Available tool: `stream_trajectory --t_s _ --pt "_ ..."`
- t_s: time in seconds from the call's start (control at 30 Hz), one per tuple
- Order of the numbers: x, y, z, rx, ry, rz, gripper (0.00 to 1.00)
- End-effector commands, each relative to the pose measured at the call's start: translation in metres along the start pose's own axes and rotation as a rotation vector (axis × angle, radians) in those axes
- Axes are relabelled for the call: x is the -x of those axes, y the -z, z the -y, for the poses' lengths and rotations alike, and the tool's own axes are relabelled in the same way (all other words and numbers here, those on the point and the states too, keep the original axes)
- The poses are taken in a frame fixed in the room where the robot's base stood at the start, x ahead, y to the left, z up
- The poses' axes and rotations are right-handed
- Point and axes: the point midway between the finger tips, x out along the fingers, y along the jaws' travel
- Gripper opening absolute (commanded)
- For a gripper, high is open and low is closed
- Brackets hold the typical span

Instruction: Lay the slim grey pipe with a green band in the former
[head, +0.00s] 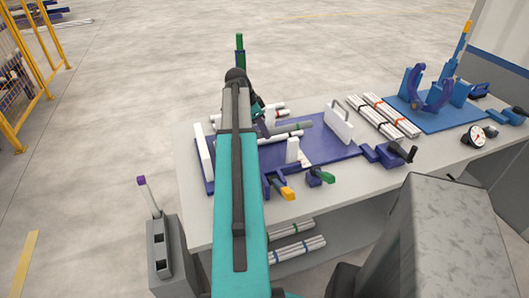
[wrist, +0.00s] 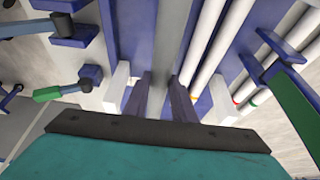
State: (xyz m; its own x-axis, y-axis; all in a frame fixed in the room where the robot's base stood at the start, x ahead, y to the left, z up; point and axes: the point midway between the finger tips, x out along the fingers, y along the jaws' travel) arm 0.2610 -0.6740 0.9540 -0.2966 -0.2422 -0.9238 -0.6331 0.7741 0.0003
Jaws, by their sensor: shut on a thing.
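A slim grey pipe (wrist: 168,45) runs between the two fingers of my gripper (wrist: 158,103) in the wrist view, and they are shut on it. Its green band cannot be made out there. In the head view a grey length of pipe (head: 294,127) shows to the right of my arm, over the blue board; my fingers are hidden behind the arm. White pipes (wrist: 207,35) lie beside the grey pipe. I cannot tell whether the grey pipe touches the board.
Clamps with orange (head: 287,193) and green (head: 327,177) handles stand at the board's front edge. Bundled white pipes (head: 383,117) lie to its right. Further right are a blue fixture (head: 432,93) and a dial gauge (head: 473,136).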

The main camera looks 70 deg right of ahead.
Motion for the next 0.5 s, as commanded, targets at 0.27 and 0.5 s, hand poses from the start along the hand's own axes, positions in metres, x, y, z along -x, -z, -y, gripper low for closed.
stream_trajectory --t_s 0.27,0.5 --pt "-0.028 -0.012 -0.001 0.002 -0.003 0.001 0.0" --pt "-0.048 -0.021 0.0 0.001 -0.001 0.0 0.0"
